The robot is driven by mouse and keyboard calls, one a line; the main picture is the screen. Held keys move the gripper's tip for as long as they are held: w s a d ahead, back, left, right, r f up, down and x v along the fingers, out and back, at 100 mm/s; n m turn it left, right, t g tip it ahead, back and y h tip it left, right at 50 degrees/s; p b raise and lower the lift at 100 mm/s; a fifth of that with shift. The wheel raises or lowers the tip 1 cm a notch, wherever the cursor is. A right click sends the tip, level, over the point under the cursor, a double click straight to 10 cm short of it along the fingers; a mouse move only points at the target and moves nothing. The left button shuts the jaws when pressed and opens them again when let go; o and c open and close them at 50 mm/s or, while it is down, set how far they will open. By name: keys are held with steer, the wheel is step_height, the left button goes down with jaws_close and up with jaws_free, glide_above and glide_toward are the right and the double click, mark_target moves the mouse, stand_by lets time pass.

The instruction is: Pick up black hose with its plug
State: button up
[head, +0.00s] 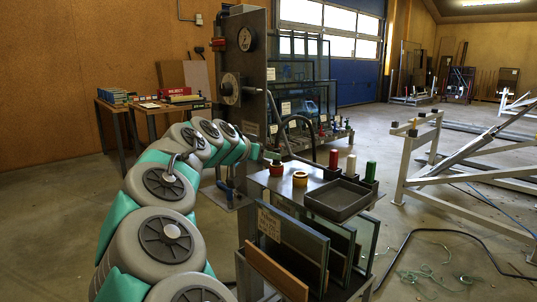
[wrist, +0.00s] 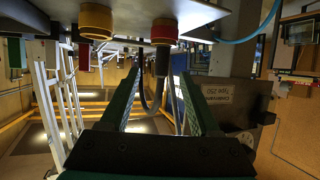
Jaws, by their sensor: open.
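The black plug (wrist: 162,62) stands in a red holder (wrist: 164,30) at the edge of the metal table, in the wrist view, which appears upside down. The black hose (wrist: 152,106) curves away from the plug. In the head view a dark hose (head: 287,135) arcs beside the upright panel, and the red holder (head: 276,169) is on the table top. My gripper (wrist: 160,74) is open, its two green fingers pointing toward the plug. The plug lies between the fingertips in the picture, with a gap on each side; I cannot tell whether it is at their depth.
A yellow holder (head: 300,179) stands close to the red one. A dark tray (head: 339,199) with green, white and red handles is to the right. The tall metal panel (head: 247,100) with gauges rises behind my gripper. Glass panes (head: 293,243) stand below the table top.

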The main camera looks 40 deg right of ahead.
mark_target(277, 163)
steer(key=x, duration=0.2)
steer(key=shift+w+d+f, duration=0.1)
steer(key=shift+d, duration=0.2)
steer(key=shift+w+r+p+x, duration=0.15)
steer(key=shift+p+x, duration=0.25)
steer(key=shift+x, duration=0.95)
steer(key=shift+w+r+p+x, duration=0.15)
steer(key=shift+p+x, duration=0.2)
steer(key=shift+x, duration=1)
jaws_close()
